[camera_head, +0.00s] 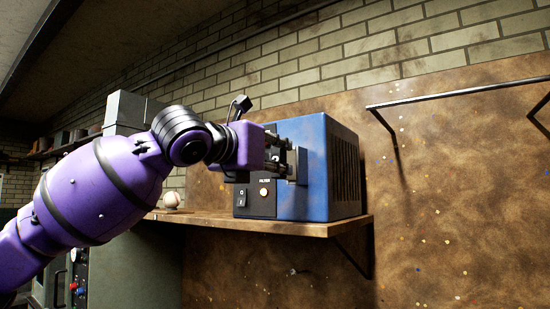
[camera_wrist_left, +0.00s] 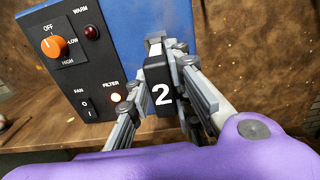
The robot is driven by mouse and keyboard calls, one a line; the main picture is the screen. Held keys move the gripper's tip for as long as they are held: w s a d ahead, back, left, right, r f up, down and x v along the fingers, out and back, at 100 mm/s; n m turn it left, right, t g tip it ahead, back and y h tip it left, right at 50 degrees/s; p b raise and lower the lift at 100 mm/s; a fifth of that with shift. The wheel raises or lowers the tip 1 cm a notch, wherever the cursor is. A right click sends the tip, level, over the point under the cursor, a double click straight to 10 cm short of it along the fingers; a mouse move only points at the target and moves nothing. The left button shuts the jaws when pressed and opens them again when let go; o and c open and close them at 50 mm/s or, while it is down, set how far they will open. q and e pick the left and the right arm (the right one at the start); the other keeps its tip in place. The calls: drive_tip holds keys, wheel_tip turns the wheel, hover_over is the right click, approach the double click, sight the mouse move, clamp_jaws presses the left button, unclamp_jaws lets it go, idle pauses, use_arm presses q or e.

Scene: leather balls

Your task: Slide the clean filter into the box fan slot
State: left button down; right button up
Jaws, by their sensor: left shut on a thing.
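The blue box fan (camera_head: 318,165) stands on a wooden shelf, with a black control panel on its front; it also shows in the left wrist view (camera_wrist_left: 115,20). My left gripper (camera_head: 286,160) is at the front of the box and also shows in the left wrist view (camera_wrist_left: 165,88). Its fingers are shut on a black block marked with a white 2, the filter (camera_wrist_left: 161,97). A pale strip shows at the block's upper end, close to the blue face. The slot is hidden behind the block and fingers; I cannot tell how far in the filter sits. My right gripper is not in view.
The panel has an orange knob (camera_wrist_left: 53,46), a dark red lamp (camera_wrist_left: 91,32), a fan switch (camera_wrist_left: 87,106) and a lit filter lamp (camera_wrist_left: 116,97). A baseball (camera_head: 172,199) lies on the shelf (camera_head: 300,227) left of the box. A black wall rail (camera_head: 460,93) is at right.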

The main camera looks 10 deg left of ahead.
use_arm(q)
drive_tip(key=shift+x, duration=0.85)
drive_tip(key=c, duration=1.5)
unclamp_jaws()
drive_tip(key=v, duration=1.2)
